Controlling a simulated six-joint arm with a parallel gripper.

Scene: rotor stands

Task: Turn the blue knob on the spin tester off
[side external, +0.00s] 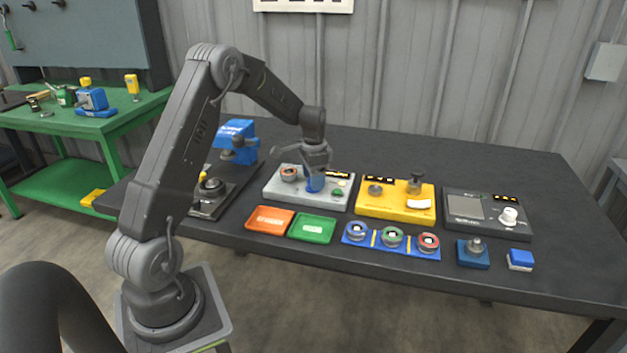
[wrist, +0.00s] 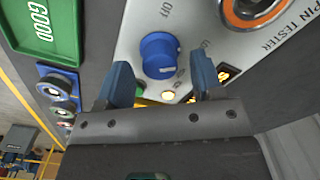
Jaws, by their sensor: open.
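The spin tester (side external: 328,203) is a light grey panel box near the middle of the table. Its face also shows in the wrist view (wrist: 210,40), with printed lettering. The blue knob (wrist: 159,54) stands on it, an "OFF" label printed beyond it, and a small white mark shows on its right side. Other labels near the knob are partly hidden. My gripper (wrist: 162,82) is open, with one blue-grey finger at each side just short of the knob in the picture. In the side view my gripper (side external: 314,167) is directly over the knob; contact cannot be told.
The tester also carries an orange-ringed socket (wrist: 252,8), a lit lamp (wrist: 168,95) and a green button (side external: 337,191). A yellow box (side external: 385,209) stands close on the right. Orange (side external: 270,220) and green (side external: 312,229) trays lie in front. A blue machine (side external: 236,142) stands behind left.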

